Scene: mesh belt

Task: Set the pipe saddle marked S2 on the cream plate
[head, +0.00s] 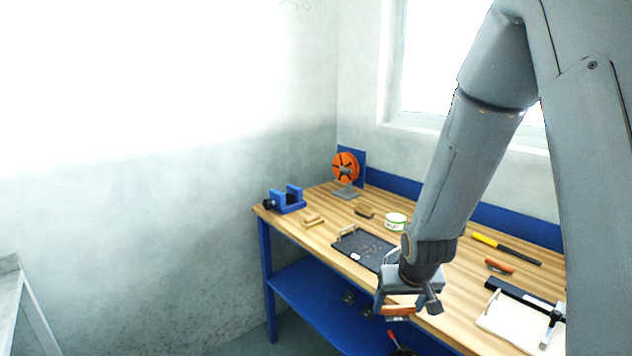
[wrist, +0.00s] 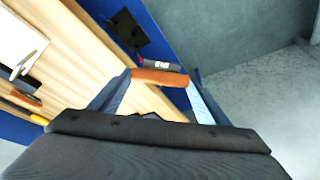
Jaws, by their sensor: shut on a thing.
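My gripper (head: 397,308) is shut on an orange-brown, bar-like piece (wrist: 160,77), which spans between its two fingers in the wrist view. I cannot read a mark on it, so I cannot tell whether it is S2. It hangs in the air by the bench's front edge. The cream plate (head: 507,324) lies on the bench at the right, apart from my gripper, with a metal-coloured piece on its right side. The plate also shows at the upper left of the wrist view (wrist: 14,42). A similar orange-brown piece (head: 499,266) lies on the bench behind the plate.
A black tray (head: 349,245) with small bits lies left of my arm. A white-and-green tin (head: 395,221), an orange reel (head: 345,167) and a blue vise (head: 286,200) stand farther left. A yellow-and-black tool (head: 507,249) lies at the back right. A dark bar (head: 520,292) lies along the plate's back edge.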

